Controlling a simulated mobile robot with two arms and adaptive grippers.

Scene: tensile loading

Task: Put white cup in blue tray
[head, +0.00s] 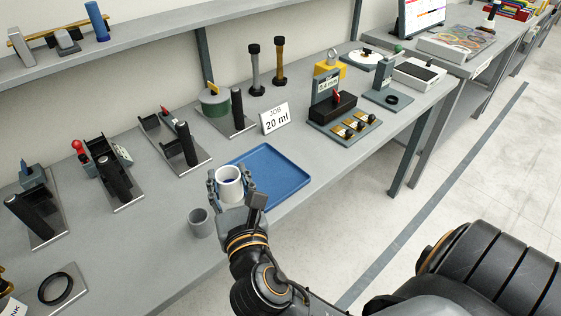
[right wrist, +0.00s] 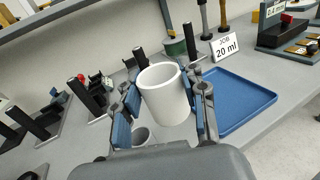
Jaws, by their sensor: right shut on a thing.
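The white cup (head: 229,188) is held between the fingers of my right gripper (head: 230,184), which is shut on it. In the right wrist view the white cup (right wrist: 165,95) sits between the blue-padded fingers of the right gripper (right wrist: 166,100), a little tilted in the picture. The blue tray (head: 284,186) lies flat on the bench, empty where visible. The cup and gripper overlap its left edge in the head view; in the right wrist view the tray (right wrist: 240,108) is right of the cup. My left gripper is not in view.
A grey cup (head: 200,222) stands on the bench left of my right gripper. A "JOB 20 ml" sign (head: 275,118) stands behind the tray. Several black fixtures line the bench at left and back. The bench's front edge is close to the tray.

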